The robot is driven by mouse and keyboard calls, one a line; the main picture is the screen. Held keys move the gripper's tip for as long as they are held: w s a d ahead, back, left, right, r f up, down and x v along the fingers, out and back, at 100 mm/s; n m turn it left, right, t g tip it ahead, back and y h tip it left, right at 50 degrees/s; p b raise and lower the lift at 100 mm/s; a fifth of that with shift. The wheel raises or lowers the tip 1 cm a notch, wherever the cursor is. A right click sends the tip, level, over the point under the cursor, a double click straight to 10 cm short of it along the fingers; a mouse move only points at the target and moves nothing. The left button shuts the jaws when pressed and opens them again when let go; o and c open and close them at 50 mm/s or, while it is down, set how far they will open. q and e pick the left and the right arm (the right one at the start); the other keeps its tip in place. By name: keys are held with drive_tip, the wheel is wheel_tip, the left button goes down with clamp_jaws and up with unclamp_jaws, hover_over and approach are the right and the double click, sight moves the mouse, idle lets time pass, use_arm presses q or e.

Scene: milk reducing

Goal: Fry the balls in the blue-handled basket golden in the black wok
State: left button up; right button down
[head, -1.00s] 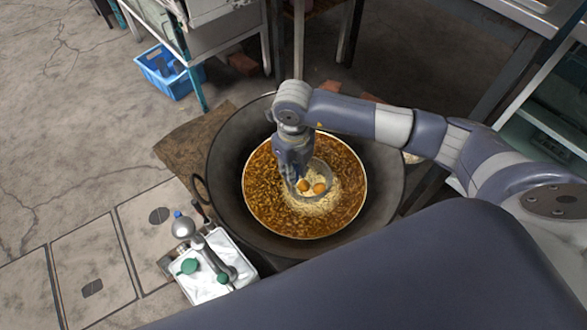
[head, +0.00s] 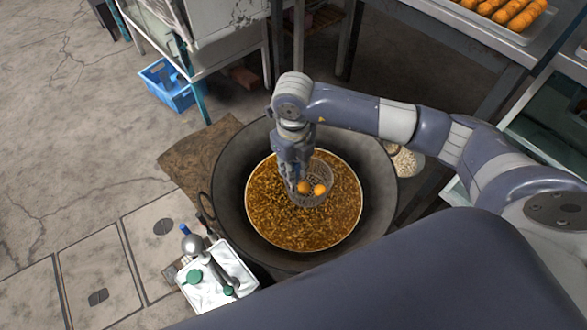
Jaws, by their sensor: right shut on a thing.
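The black wok (head: 232,165) stands in the middle and holds brown, bubbling oil (head: 290,225). A round wire basket (head: 322,172) is over the oil inside the wok, with two orange-golden balls (head: 319,189) in it. I cannot tell how deep the basket sits. My right gripper (head: 299,178) points down at the basket's left side and is shut on it. The blue handle is hidden behind the gripper. My left gripper is not in view.
A white tray with a ladle and green-topped items (head: 218,283) stands left of the wok. A metal tray of orange fried pieces (head: 507,14) is at the top right. A bowl of pale grains (head: 406,160) is right of the wok. A blue crate (head: 168,86) lies on the floor.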

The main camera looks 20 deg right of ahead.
drive_tip(key=shift+r+p, duration=1.4)
drive_tip(key=shift+r, duration=1.25)
wheel_tip(320, 180, up, 3)
drive_tip(key=shift+r+p, duration=0.15)
drive_tip(key=shift+p, duration=0.8)
drive_tip(key=shift+r, duration=0.4)
